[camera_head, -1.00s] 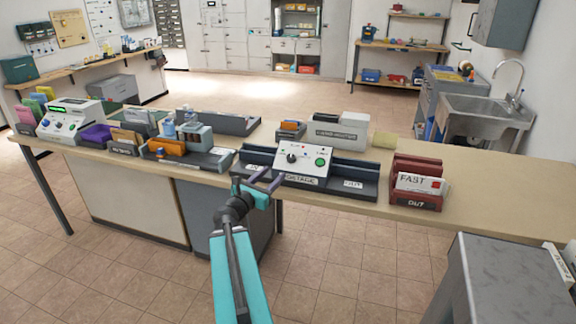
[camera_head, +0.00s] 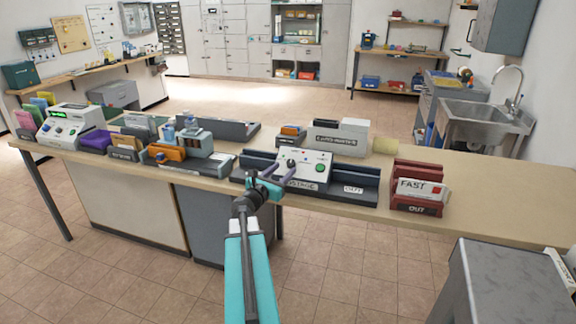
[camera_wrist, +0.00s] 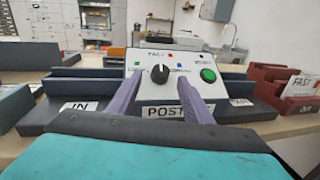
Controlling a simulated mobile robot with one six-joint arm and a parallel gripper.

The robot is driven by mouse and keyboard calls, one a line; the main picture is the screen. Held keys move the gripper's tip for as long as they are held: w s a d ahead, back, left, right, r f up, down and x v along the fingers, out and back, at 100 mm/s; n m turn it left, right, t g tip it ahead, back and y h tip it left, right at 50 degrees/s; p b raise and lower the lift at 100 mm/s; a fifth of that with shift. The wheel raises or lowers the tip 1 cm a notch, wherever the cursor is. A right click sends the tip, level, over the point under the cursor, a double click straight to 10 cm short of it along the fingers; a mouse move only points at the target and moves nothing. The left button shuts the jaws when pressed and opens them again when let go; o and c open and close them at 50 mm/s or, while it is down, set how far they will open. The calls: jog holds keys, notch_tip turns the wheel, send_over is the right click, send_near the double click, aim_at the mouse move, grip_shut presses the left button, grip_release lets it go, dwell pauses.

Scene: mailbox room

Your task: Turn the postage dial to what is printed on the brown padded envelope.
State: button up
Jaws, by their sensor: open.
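The white postage machine (camera_head: 317,167) stands on the counter. In the wrist view its panel shows a black dial (camera_wrist: 160,73), a green button (camera_wrist: 208,75) and a FAST label with a red mark above the dial. The dial's white mark seems to face upward; its exact setting is hard to read. My gripper (camera_head: 274,180) is in front of the machine. In the wrist view its fingers (camera_wrist: 159,86) are open, one to each side of the dial and apart from it. A brown item (camera_head: 124,139) stands in a holder at left; I cannot tell whether it is the padded envelope.
Dark IN and OUT trays (camera_head: 357,181) flank the machine. A red OUT rack (camera_head: 416,207) holds a white FAST envelope (camera_head: 420,188). Another white machine (camera_head: 64,124) and several holders crowd the counter's left. The counter's right end is clear.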

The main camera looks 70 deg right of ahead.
aim_at(288, 164)
jog(key=shift+s+d+p, duration=0.15)
jog(key=shift+d, duration=0.7)
jog(key=shift+s+d+p, duration=0.1)
jog(key=shift+d+p, duration=0.05)
jog(key=shift+d, duration=0.7)
jog(key=c, duration=0.9)
jog(key=shift+w+d, duration=0.2)
jog(key=shift+d, duration=0.25)
jog(key=shift+c, duration=0.8)
jog(key=shift+s+a, duration=0.1)
jog(key=shift+a, duration=0.2)
jog(key=shift+f, duration=0.1)
jog(key=shift+a, duration=0.2)
